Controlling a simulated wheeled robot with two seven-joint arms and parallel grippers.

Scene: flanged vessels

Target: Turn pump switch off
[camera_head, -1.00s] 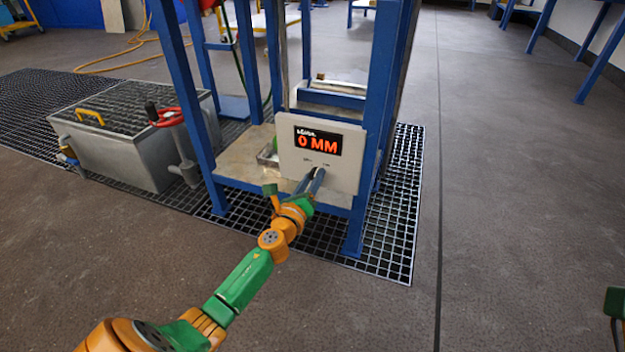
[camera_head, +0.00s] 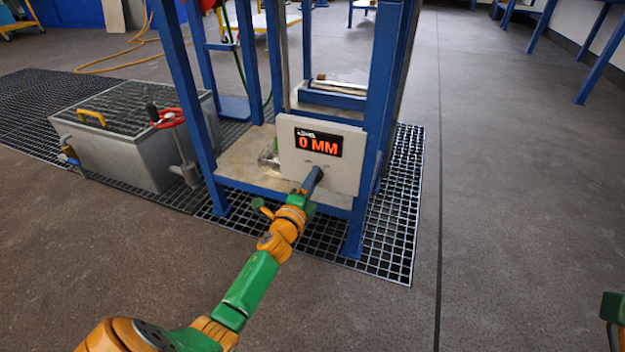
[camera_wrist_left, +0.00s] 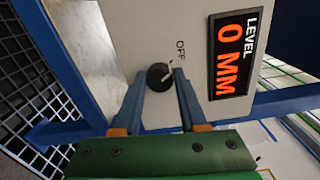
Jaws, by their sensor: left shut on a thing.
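The pump switch is a round black knob (camera_wrist_left: 159,76) on a pale panel (camera_head: 290,163). In the left wrist view it sits beside the printed word OFF. A small white mark shows at the knob's edge on the side of that word. My left gripper (camera_wrist_left: 161,78) has one finger on each side of the knob and is shut on it. In the head view my left gripper (camera_head: 315,174) reaches the lower part of the panel and hides the knob.
The level display (camera_head: 318,143) on the panel reads 0 MM. The panel is on a blue frame (camera_head: 379,105) standing on a floor grating (camera_head: 400,220). A grey tank (camera_head: 125,150) with a red handwheel (camera_head: 168,118) stands at left. Floor is clear at right.

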